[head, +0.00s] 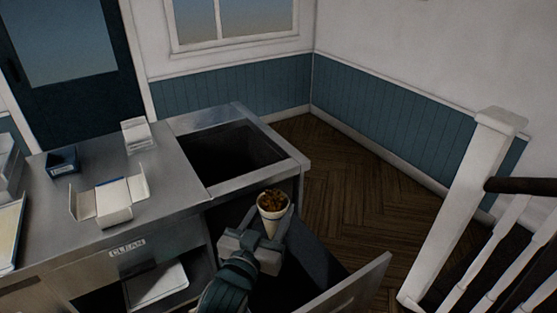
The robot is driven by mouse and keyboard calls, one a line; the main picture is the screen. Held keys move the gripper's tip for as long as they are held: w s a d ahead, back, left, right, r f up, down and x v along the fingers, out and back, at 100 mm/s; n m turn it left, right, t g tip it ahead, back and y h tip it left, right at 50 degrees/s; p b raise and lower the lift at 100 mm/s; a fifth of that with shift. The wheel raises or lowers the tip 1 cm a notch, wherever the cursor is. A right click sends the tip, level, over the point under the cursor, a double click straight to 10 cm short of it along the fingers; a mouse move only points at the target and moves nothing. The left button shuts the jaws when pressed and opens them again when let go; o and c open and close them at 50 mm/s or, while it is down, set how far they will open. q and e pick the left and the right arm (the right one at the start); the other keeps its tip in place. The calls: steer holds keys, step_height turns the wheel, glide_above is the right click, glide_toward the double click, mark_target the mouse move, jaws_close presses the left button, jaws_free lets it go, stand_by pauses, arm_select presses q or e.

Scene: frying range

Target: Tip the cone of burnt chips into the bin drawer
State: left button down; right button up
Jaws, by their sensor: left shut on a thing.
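The cone (271,224) is white and filled with dark brown chips (273,202). It stands about upright, mouth up, in my left gripper (262,236), whose jaws are shut on it. The bin drawer (352,287) is pulled out at the lower right of the counter, with its pale front panel showing and a dark inside. The cone and gripper appear over the drawer's end near the counter; their height above it is hard to judge. My arm hides part of the drawer. My right gripper is not in view.
The steel counter (165,187) has a dark sunken well (232,158) behind the cone. An open white carton (113,203), a dark blue box (62,162) and a white holder (137,135) stand on it. A white stair post (468,200) and railing are at right, with bare wooden floor between.

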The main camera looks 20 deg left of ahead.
arm_select(q)
steer(key=w+a+r+p, duration=0.1)
steer(key=w+r+p, duration=0.2)
steer(key=w+p, duration=0.2)
steer(key=w+a+r+y+p, duration=0.1)
steer(key=w+r+p, duration=0.2)
steer(key=w+p, duration=0.2)
steer(key=shift+w+a+n+p, duration=0.25)
steer(key=shift+a+n+p, duration=0.05)
steer(key=shift+p, duration=0.5)
steer(key=shift+f, duration=0.1)
